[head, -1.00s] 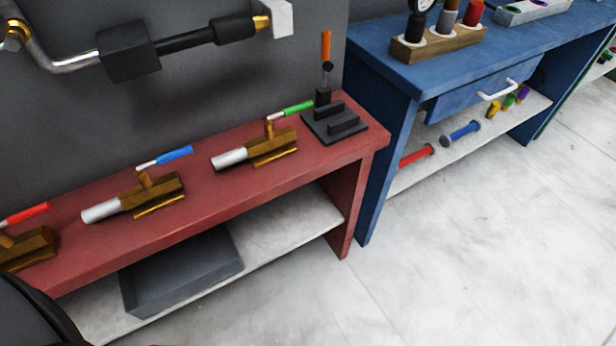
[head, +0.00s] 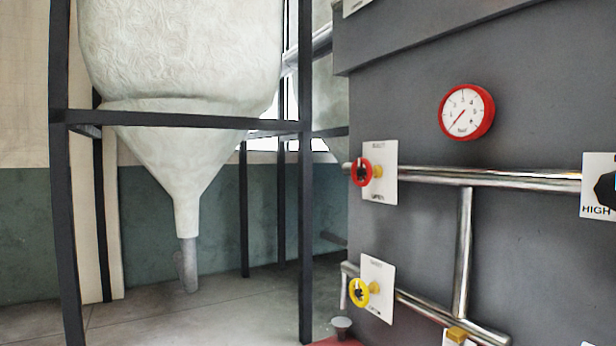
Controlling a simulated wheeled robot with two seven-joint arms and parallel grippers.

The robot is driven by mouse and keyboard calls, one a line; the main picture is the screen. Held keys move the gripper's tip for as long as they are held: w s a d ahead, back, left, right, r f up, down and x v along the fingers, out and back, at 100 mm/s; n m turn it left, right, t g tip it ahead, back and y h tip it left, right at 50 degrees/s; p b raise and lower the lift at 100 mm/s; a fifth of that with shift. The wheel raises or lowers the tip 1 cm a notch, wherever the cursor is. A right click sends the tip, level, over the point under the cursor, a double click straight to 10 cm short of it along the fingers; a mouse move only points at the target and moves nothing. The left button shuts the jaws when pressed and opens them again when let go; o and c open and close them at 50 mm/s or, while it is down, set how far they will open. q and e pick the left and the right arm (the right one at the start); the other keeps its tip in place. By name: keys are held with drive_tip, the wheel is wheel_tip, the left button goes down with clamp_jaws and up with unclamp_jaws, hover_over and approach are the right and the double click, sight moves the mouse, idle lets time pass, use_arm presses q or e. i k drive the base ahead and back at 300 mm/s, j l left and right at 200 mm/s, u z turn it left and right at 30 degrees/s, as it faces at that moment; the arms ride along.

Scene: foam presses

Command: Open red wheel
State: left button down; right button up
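The red wheel (head: 361,172) is a small red handwheel with a dark centre. It is mounted on a yellow stem in front of a white plate (head: 382,171) on the grey machine wall, at the left end of the upper metal pipe. The small lettering on the plate is too blurred to read for certain. Neither of my grippers shows in the head view, and nothing is touching the wheel.
A yellow wheel (head: 358,291) with its own white plate sits below, on the lower pipe (head: 440,318). A red-rimmed gauge (head: 466,112) is at upper right. A black knob (head: 606,189) marked HIGH is at the right edge. A dark frame (head: 190,119) holds a pale hopper (head: 180,60) at left.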

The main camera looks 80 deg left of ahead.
sight(361, 172)
drive_tip(key=k+j+u, duration=0.1)
drive_tip(key=u, duration=2.15)
drive_tip(key=i+j+z, duration=0.25)
drive_tip(key=i+j, duration=0.35)
drive_tip(key=j, duration=0.15)
